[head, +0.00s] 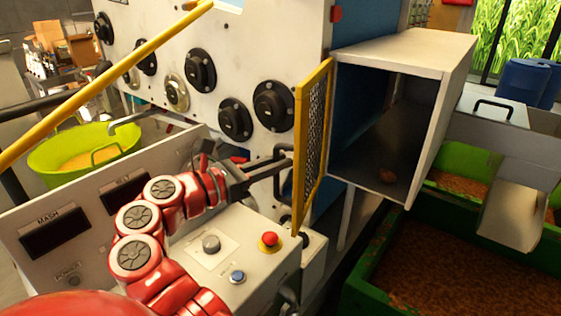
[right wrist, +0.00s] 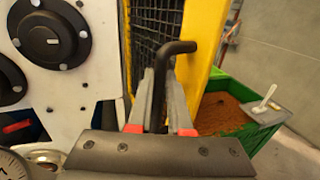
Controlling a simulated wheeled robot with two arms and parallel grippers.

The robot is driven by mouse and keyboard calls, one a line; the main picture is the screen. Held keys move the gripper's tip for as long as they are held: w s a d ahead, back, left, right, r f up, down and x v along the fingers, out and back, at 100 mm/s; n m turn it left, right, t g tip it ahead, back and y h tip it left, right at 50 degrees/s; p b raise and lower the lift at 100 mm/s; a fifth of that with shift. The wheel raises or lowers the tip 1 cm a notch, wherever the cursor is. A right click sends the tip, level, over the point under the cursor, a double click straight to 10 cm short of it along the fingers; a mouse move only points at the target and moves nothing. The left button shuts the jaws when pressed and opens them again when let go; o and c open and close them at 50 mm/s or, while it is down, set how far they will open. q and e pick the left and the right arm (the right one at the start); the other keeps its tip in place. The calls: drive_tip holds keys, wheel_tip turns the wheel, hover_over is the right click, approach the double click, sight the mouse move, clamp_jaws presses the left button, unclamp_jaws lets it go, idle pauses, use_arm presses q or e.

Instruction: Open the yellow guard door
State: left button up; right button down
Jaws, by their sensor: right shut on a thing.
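The yellow guard door (head: 312,140) with its dark mesh stands swung out from the white machine, seen nearly edge-on at the left side of the box-shaped chute opening (head: 385,125). Its yellow frame also shows in the right wrist view (right wrist: 196,45). A black bent handle (right wrist: 175,47) is on the door. My right gripper (head: 285,168) is at the door's left side, and in the right wrist view its fingers (right wrist: 165,105) are closed around the handle. My left gripper is not in view.
A control console (head: 215,265) with a red button (head: 269,240) lies below my right arm. A yellow bar (head: 110,80) crosses the upper left. A green bin (head: 440,270) of brown mash stands at lower right, and a lime tub (head: 75,160) at left.

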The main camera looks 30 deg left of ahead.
idle(0.5)
drive_tip(key=c, duration=0.8)
unclamp_jaws()
drive_tip(key=shift+w, duration=0.1)
drive_tip(key=shift+c, duration=0.2)
drive_tip(key=shift+d+f, duration=0.1)
